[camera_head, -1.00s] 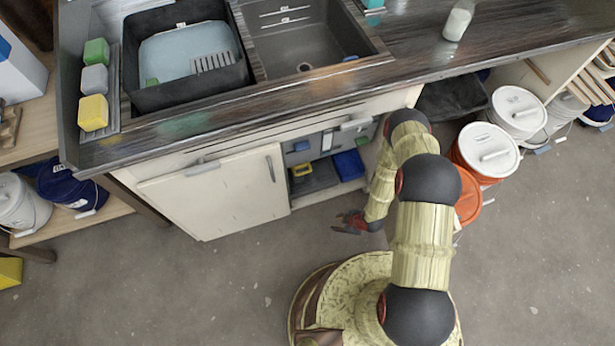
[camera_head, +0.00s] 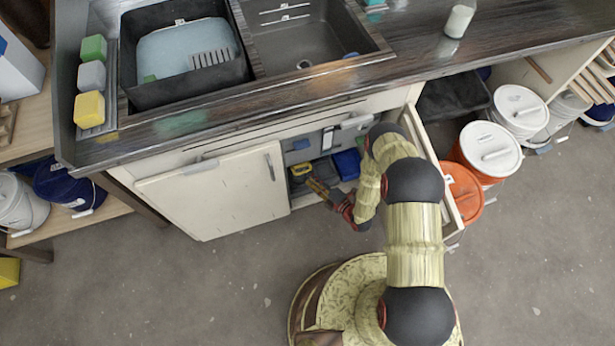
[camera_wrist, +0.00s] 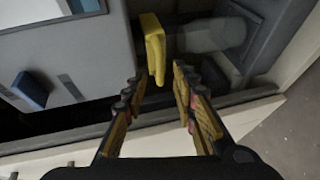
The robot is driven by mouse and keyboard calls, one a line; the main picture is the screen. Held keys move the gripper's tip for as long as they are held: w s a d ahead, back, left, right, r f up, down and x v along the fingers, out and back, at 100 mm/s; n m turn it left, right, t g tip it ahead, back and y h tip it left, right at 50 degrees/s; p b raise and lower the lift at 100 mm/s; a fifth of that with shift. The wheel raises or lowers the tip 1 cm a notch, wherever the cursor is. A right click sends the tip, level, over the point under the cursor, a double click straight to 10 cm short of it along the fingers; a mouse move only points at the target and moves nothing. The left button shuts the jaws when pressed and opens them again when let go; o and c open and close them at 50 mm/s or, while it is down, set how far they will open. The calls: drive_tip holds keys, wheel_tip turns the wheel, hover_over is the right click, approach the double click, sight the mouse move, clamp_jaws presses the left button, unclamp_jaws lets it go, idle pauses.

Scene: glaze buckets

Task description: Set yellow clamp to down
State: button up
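The yellow clamp (camera_head: 301,169) is inside the open cabinet under the sink. In the wrist view the yellow clamp (camera_wrist: 155,45) is a short yellow handle on a dark grey body, with its narrow part pointing toward my fingers. My gripper (camera_head: 318,188) is at the cabinet opening, just in front of the clamp. In the wrist view my gripper (camera_wrist: 157,80) is open, with the clamp's lower end close to the gap between its fingertips. I cannot tell whether a finger touches it. Nothing is held.
The left cabinet door (camera_head: 220,192) is at the left of the opening, and a right door (camera_head: 437,165) stands open beside my arm. A blue bin (camera_head: 347,163) sits inside the cabinet. Orange buckets (camera_head: 462,190) stand to the right.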

drive_tip(key=b+x, duration=0.1)
drive_tip(key=x, duration=0.2)
drive_tip(key=shift+w+a, duration=0.15)
drive_tip(key=shift+c, duration=0.5)
clamp_jaws()
idle(0.4)
